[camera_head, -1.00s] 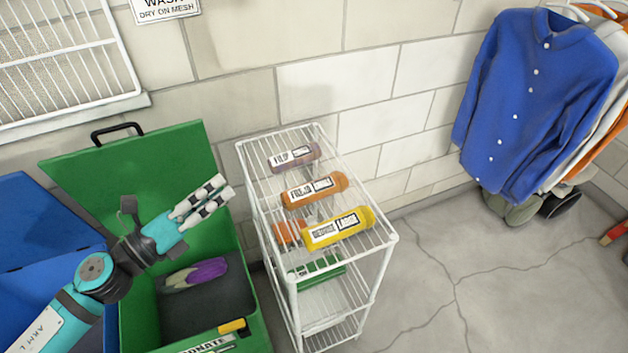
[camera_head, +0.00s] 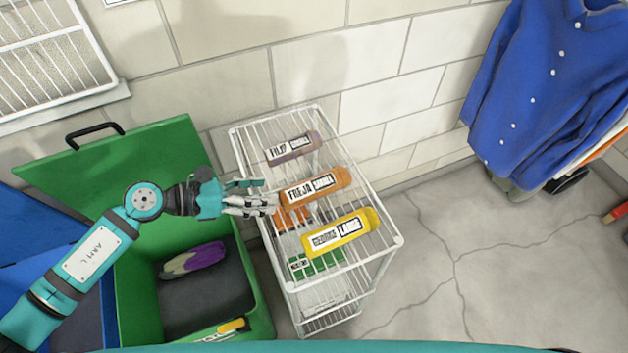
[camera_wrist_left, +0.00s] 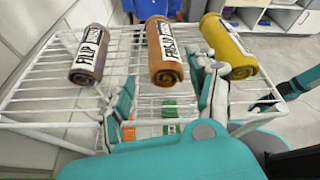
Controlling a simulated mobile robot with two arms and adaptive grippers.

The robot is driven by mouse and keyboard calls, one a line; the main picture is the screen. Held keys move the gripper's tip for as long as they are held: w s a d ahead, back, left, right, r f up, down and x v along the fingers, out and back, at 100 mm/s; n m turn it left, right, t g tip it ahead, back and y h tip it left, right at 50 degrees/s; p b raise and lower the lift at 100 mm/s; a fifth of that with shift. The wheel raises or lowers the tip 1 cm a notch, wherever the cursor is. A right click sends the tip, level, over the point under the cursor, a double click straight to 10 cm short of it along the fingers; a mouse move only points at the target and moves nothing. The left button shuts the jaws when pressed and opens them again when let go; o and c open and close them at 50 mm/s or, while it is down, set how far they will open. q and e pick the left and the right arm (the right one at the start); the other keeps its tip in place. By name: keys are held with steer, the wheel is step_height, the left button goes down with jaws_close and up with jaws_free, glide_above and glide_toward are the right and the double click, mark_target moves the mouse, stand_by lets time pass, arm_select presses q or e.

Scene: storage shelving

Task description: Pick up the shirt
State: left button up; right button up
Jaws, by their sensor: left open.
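Three rolled shirts with name labels lie on the top of a white wire rack (camera_head: 385,258): a mauve one (camera_head: 291,148), an orange one (camera_head: 316,186) and a yellow one (camera_head: 341,232). My left gripper (camera_head: 271,195) is open at the rack's left edge, its fingers pointing at the near end of the orange roll. In the left wrist view the orange roll (camera_wrist_left: 165,65) lies ahead between the open fingers, apart from them. A blue shirt (camera_head: 540,85) hangs at the right. A teal and black part at the right of the wrist view may be my right gripper (camera_wrist_left: 265,102).
A green lidded bin (camera_head: 262,310) with purple and grey cloth (camera_head: 195,260) inside stands left of the rack, beside a blue bin (camera_head: 60,265). Orange and green items lie on the lower shelves.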

mark_target(292, 193)
arm_select(q)
steer(key=x, duration=0.2)
steer(key=shift+w+d, duration=0.1)
steer(key=shift+d, duration=0.2)
steer(key=p+x, duration=0.1)
steer(key=x, duration=0.3)
steer(key=shift+f+p, duration=0.35)
steer(key=shift+d+f, duration=0.25)
steer(key=shift+d, duration=0.25)
steer(key=shift+a, duration=0.1)
steer(key=c, duration=0.9)
arm_select(e)
steer(key=shift+w+r, duration=1.1)
